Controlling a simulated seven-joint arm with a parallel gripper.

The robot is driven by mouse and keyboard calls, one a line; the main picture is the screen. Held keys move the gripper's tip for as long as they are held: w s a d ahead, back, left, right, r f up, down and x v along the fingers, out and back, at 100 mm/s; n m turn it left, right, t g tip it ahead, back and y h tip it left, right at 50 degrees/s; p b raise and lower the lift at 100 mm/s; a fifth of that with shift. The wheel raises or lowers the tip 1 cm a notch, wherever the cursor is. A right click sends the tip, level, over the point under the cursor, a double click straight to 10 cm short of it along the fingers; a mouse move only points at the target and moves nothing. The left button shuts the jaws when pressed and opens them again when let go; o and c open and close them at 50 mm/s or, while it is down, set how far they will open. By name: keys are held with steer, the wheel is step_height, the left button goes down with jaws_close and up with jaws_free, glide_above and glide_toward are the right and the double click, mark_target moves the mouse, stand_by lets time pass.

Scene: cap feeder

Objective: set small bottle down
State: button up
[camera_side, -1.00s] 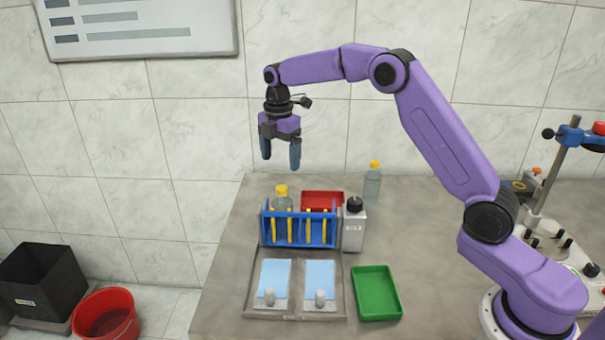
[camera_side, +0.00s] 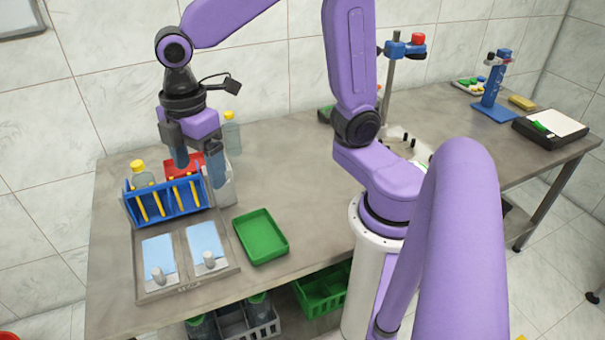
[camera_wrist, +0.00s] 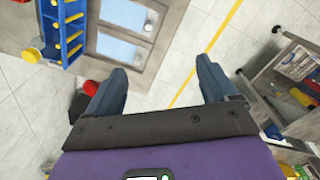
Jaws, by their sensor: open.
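My gripper (camera_side: 199,172) is open with nothing between its blue fingers. In the side view it hangs over the right end of the blue rack (camera_side: 170,212). The wrist view also shows the open fingers (camera_wrist: 161,68) with floor between them. A clear bottle with a yellow cap (camera_side: 142,172) stands behind the rack. Another yellow-capped bottle (camera_side: 232,137) stands farther back. A white-grey bottle (camera_side: 227,190) at the rack's right is partly hidden by a finger. I cannot tell which bottle is the small one.
A grey tray (camera_side: 190,280) with two light-blue pads lies in front of the rack. A green tray (camera_side: 261,237) is to its right. A red tray (camera_side: 180,167) is partly hidden behind the rack. The bench's left front is clear.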

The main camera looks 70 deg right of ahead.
steer(key=s+d+f+m, duration=0.1)
steer(key=s+d, duration=0.2)
steer(key=s, duration=0.5)
steer(key=s+d+f+m, duration=0.1)
steer(key=s+d, duration=0.3)
steer(key=s, duration=0.4)
steer(key=shift+s+f+m, duration=0.25)
steer(key=shift+f+m, duration=0.15)
steer(key=shift+f, duration=0.35)
